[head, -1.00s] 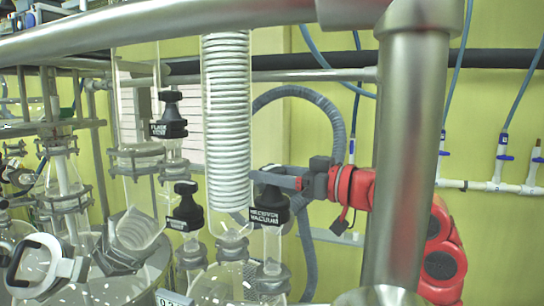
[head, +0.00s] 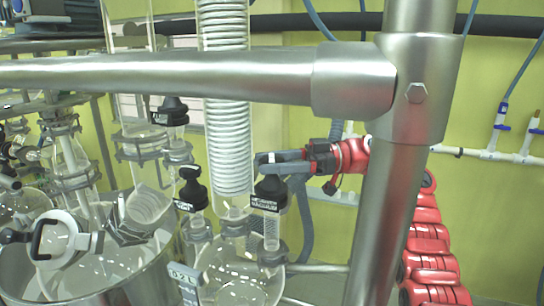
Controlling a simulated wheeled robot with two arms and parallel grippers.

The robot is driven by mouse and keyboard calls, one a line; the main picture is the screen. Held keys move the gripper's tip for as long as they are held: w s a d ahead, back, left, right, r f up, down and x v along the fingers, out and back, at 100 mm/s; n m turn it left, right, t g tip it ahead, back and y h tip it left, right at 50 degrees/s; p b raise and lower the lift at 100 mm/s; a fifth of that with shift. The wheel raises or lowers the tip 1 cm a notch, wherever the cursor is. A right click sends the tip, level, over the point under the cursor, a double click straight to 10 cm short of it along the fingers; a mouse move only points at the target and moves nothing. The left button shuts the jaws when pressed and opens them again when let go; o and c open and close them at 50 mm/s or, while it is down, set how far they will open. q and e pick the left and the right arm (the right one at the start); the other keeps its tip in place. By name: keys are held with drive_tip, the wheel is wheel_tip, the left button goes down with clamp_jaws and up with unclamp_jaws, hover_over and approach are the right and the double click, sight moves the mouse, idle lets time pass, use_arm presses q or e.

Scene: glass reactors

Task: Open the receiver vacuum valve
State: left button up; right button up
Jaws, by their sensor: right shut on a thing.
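The receiver vacuum valve (head: 269,195) is a black knob with a white-lettered label, on top of a clear glass neck, right of the white coiled condenser. My right gripper (head: 268,166), dark grey on a red arm, comes in from the right at the knob's top. Its jaws are shut on the valve knob, and the knob's top is partly hidden by the fingers. My left gripper is not in view.
Two similar black valves, one at the back left (head: 173,111) and one nearer (head: 191,190), stand left of the condenser (head: 226,110). A thick metal frame bar (head: 180,75) and post (head: 390,190) cross in front. A round glass flask (head: 240,278) sits below.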

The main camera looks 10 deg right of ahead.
drive_tip(key=shift+a+n+g, duration=0.1)
drive_tip(key=shift+n+g, duration=0.3)
drive_tip(key=shift+g, duration=0.2)
drive_tip(key=shift+f+n+g, duration=0.2)
drive_tip(key=shift+n+g, duration=0.1)
drive_tip(key=shift+g, duration=0.2)
drive_tip(key=o, duration=1.4)
drive_tip(key=shift+r, duration=0.1)
